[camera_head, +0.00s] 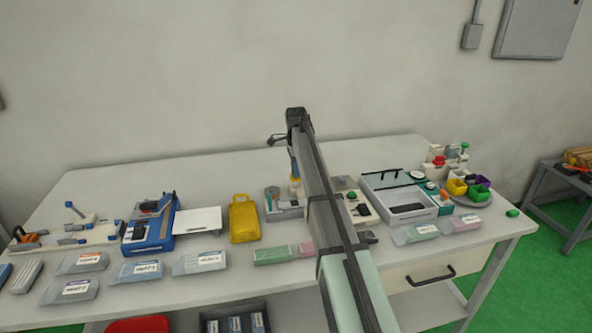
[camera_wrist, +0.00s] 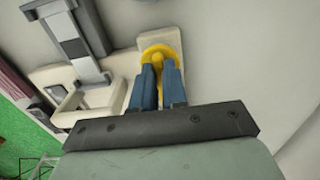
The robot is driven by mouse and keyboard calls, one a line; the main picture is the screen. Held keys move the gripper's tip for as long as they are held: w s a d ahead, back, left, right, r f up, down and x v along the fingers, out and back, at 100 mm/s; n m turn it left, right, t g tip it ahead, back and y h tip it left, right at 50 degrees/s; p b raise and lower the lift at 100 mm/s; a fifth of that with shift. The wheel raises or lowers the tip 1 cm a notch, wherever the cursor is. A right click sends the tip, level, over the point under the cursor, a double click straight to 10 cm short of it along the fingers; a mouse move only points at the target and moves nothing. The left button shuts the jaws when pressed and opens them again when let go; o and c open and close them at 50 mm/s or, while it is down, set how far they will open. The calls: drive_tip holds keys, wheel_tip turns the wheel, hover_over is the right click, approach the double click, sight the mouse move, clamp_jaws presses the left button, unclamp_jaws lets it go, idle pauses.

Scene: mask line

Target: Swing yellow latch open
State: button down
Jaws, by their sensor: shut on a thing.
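The yellow latch (camera_wrist: 160,49) shows in the wrist view as a rounded yellow piece with a stem, on a cream-coloured block (camera_wrist: 172,36). My gripper (camera_wrist: 160,68) has its two blue fingers on either side of the yellow stem and is shut on it. The fingers hide part of the latch. In the head view a small patch of the yellow latch (camera_head: 294,181) shows just below the blue fingers of my gripper (camera_head: 293,168). My arm hides much of the area to its right.
A grey device (camera_head: 280,205) stands just left of the latch. A yellow bag (camera_head: 243,219) and a blue machine (camera_head: 150,231) are further left. The back left of the table is clear.

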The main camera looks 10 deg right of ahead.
drive_tip(key=shift+n, duration=0.3)
drive_tip(key=n, duration=0.3)
drive_tip(key=shift+n, duration=0.3)
drive_tip(key=n, duration=1.3)
drive_tip(key=shift+n, duration=0.3)
idle(0.3)
drive_tip(key=c, duration=1.2)
unclamp_jaws()
drive_tip(key=shift+o, duration=0.2)
